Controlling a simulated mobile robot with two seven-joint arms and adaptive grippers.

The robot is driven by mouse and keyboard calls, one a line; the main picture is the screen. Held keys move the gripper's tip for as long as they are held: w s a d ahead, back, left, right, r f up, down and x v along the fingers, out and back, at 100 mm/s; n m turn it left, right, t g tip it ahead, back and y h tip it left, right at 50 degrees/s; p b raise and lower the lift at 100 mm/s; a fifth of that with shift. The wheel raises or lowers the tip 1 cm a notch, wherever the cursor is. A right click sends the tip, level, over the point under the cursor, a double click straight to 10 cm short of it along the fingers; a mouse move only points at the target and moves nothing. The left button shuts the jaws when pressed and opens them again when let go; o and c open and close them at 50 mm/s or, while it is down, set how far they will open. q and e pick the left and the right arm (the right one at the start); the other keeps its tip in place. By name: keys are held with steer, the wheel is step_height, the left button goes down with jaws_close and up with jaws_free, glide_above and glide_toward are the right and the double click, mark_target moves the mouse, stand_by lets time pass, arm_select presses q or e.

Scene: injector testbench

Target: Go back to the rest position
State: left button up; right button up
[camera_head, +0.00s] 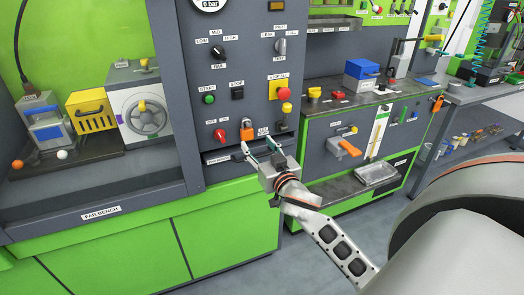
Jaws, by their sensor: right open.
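My right gripper (259,151) is in front of the lower part of the grey control panel (257,75), with its two fingers apart and nothing visible between them. It is close to the row with the red switch (219,135) and the orange switch (246,132). From this view I cannot tell whether a finger touches the panel. My right arm reaches in from the lower right. My left gripper is not in view.
A recessed bay at left holds a yellow box (93,110) and a wheeled machine (145,115). A side bench (352,105) with a blue box (361,73) and a metal tray (377,174) stands right of the panel. Open grey floor (318,262) lies in front.

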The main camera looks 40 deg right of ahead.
steer(key=shift+v, duration=1.4)
steer(key=s+a+f+n+g+y, duration=0.2)
steer(key=s+a+f, duration=0.4)
steer(key=f, duration=0.5)
steer(key=s+a+f+n+g+y, duration=0.2)
steer(key=s+a+f, duration=0.5)
steer(key=s+f, duration=0.2)
steer(key=s+a+f+n+g+y, duration=0.2)
steer(key=s+a+f, duration=0.5)
steer(key=f, duration=0.5)
steer(key=shift+s+f+n+g+y, duration=0.2)
steer(key=shift+f+n+g+y, duration=0.1)
steer(key=shift+n+y, duration=0.3)
